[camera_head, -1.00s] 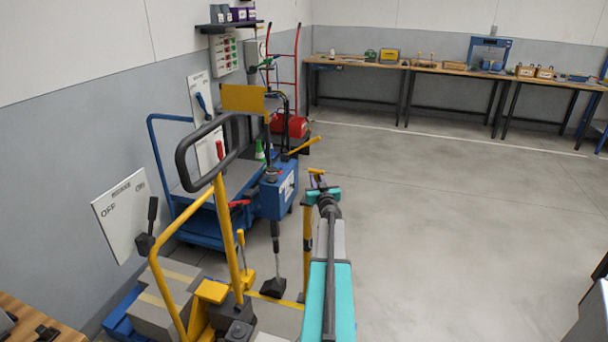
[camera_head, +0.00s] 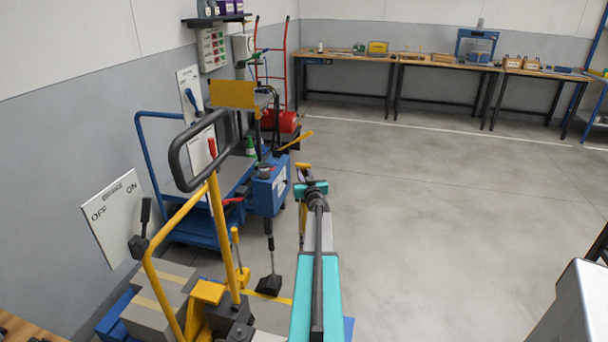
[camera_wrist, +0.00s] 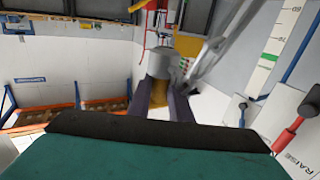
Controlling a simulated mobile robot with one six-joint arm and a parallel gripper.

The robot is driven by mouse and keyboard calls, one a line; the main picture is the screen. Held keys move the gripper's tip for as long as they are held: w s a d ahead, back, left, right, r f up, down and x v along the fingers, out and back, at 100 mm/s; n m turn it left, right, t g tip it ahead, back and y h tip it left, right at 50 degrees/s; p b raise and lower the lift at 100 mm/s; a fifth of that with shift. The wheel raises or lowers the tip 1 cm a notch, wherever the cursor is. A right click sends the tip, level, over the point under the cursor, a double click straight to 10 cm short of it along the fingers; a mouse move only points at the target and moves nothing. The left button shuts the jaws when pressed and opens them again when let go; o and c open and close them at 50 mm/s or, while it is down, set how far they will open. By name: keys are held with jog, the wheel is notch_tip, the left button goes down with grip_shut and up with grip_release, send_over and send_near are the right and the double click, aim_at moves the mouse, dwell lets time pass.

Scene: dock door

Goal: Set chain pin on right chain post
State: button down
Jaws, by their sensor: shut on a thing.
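My gripper (camera_head: 304,173) is at the far end of my teal arm in the head view, and its purple fingers point away from me. In the wrist view the fingers (camera_wrist: 160,104) are shut on a yellow-brown piece (camera_wrist: 160,92), which I take for the chain pin. A grey cylinder shows just beyond it; I cannot tell whether it belongs to the pin. In the head view a small yellow part (camera_head: 304,165) shows at the fingertips. A yellow post (camera_head: 302,220) stands just left of my arm, partly hidden. I cannot tell whether the pin touches it.
A yellow pallet jack (camera_head: 222,240) with a black loop handle and a blue cart (camera_head: 190,235) stand to the left. A blue box (camera_head: 270,188) is close to the gripper's left. An OFF/ON lever board (camera_head: 110,215) is on the left wall. Floor to the right is open.

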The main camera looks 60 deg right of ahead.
jog(key=shift+f+b, duration=2.65)
jog(key=shift+s+p, duration=0.1)
jog(key=shift+p, duration=0.6)
jog(key=shift+f+b, duration=0.35)
jog(key=shift+f, duration=0.25)
dwell(0.5)
jog(key=c, duration=1.9)
grip_release()
jog(key=shift+s+a, duration=0.1)
jog(key=shift+a, duration=0.05)
jog(key=p+v, duration=0.1)
jog(key=v, duration=0.9)
jog(key=shift+s+a+p, duration=0.25)
jog(key=shift+p, duration=0.15)
jog(key=shift+r, duration=0.1)
